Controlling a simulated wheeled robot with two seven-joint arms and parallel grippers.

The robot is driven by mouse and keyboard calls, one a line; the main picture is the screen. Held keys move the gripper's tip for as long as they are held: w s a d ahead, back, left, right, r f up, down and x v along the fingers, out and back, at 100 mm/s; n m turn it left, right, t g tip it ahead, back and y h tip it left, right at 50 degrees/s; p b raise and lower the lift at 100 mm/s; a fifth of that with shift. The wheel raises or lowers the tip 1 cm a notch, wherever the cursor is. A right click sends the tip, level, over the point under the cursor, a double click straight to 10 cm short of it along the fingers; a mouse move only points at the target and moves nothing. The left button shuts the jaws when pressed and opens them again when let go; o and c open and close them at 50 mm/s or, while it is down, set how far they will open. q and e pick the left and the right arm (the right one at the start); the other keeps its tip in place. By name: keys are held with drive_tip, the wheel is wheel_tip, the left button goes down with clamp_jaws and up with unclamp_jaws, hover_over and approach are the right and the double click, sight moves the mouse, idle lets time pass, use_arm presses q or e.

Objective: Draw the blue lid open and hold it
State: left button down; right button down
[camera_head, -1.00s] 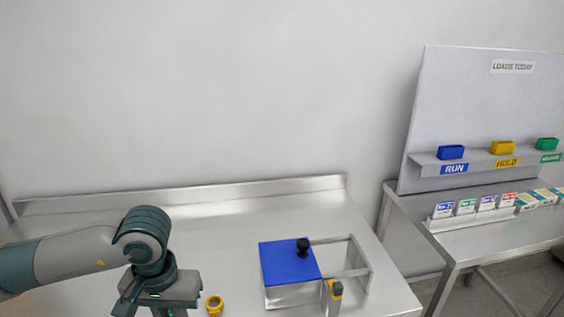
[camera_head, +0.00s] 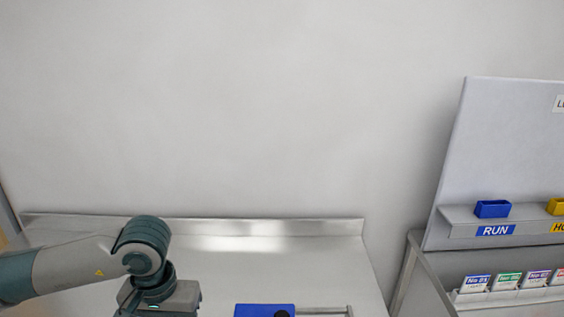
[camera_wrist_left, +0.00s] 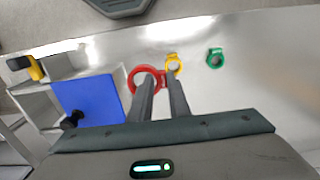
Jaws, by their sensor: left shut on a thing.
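The blue lid (camera_head: 262,311) shows at the bottom edge of the head view, mostly cut off, with its black knob (camera_head: 283,314). In the left wrist view the flat blue lid (camera_wrist_left: 95,98) lies over part of a metal box, with the knob (camera_wrist_left: 72,119) near its edge. The part of the box beside the lid is uncovered. My left gripper (camera_wrist_left: 163,82) is shut on a red ring (camera_wrist_left: 131,77), apart from the lid. Its fingertips are below the head view. My right gripper is in neither view.
A yellow-topped grey piece (camera_wrist_left: 35,68) stands by the box. A shelf with a blue bin (camera_head: 492,209) and labelled cards is at right. The table's back is clear.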

use_arm(q)
drive_tip(key=shift+s+a, duration=0.1)
idle(0.3)
drive_tip(key=w+d+r+m, duration=0.6)
drive_tip(key=d+r, duration=0.3)
drive_tip(key=d, duration=0.2)
drive_tip(key=shift+w+d+r, duration=0.15)
drive_tip(key=shift+w, duration=0.55)
